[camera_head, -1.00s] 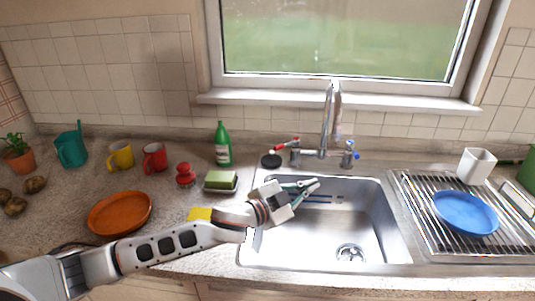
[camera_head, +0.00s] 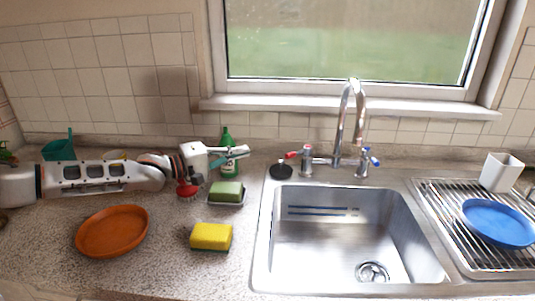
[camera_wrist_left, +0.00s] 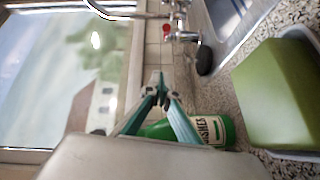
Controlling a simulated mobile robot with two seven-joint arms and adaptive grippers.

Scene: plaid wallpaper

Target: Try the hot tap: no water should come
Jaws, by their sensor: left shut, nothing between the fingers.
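The mixer tap (camera_head: 352,115) stands behind the sink (camera_head: 262,240). Its hot handle with the red end (camera_head: 291,155) is on the left and points left; its blue-ended handle (camera_head: 375,161) is on the right. No water shows under the spout. My left gripper (camera_head: 244,150) is shut and empty, left of the red handle and apart from it, in front of the green bottle (camera_head: 227,137). In the left wrist view the closed teal fingers (camera_wrist_left: 161,80) point towards the tap, with the red handle end (camera_wrist_left: 166,30) beyond them. My right gripper is not in view.
A soap bar (camera_head: 227,190) on a dish, a yellow sponge (camera_head: 211,235) and a red brush (camera_head: 187,190) lie near my left arm. An orange plate (camera_head: 112,231) is at the left. A black plug (camera_head: 281,171) lies below the red handle. The sink is empty.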

